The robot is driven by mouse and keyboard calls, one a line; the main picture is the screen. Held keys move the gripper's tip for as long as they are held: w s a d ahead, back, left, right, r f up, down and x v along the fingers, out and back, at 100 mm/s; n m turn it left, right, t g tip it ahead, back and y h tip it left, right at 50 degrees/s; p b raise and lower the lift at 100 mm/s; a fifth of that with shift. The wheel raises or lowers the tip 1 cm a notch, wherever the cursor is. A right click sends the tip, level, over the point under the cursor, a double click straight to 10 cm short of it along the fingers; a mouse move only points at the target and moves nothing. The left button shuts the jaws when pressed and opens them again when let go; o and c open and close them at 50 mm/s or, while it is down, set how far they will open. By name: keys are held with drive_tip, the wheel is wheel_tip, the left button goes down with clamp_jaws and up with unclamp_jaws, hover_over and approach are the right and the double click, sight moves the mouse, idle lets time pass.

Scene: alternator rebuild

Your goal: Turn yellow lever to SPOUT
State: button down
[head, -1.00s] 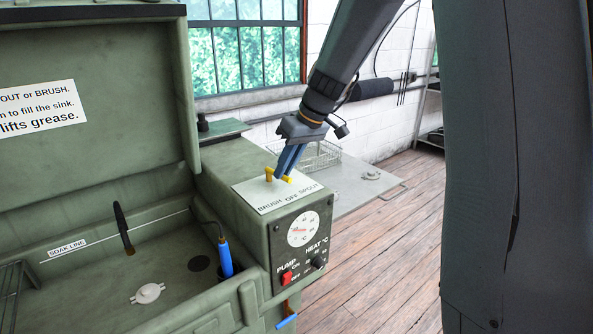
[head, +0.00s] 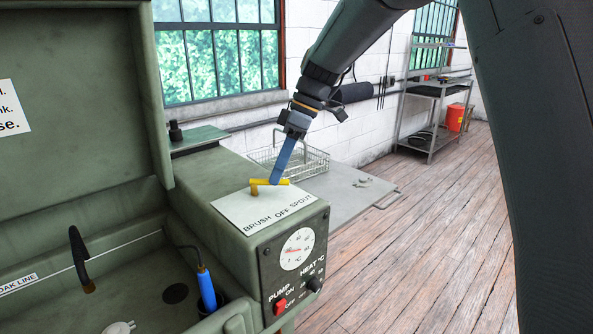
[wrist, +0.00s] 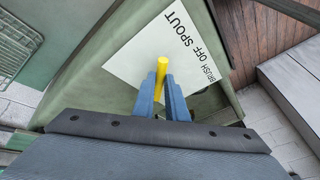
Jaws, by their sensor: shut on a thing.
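The yellow lever (head: 270,183) stands on a white label plate (head: 238,213) on top of the green washer's right-hand housing. Its bar extends from the post at left towards the right, on the SPOUT side of the plate. BRUSH, OFF and SPOUT are printed along the plate's near edge. My gripper (head: 276,180) comes down from above and is shut on the lever near the bar's right end. In the wrist view, the lever (wrist: 162,72) is between the two blue fingers (wrist: 162,98). Whether the bar lines up exactly with SPOUT I cannot tell.
The washer's open lid (head: 80,120) stands at left above the sink, with a blue-handled brush (head: 207,288). A control panel (head: 297,265) with a dial and red switch faces front. A wire basket (head: 318,162) sits on a grey surface behind. Wooden floor is clear at right.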

drive_tip(key=shift+w+a+r, duration=0.1)
drive_tip(key=shift+r, duration=0.05)
idle(0.3)
drive_tip(key=c, duration=1.8)
unclamp_jaws()
drive_tip(key=shift+o, duration=0.2)
drive_tip(key=b+v, duration=0.1)
drive_tip(key=v, duration=0.6)
drive_tip(key=shift+r, duration=0.3)
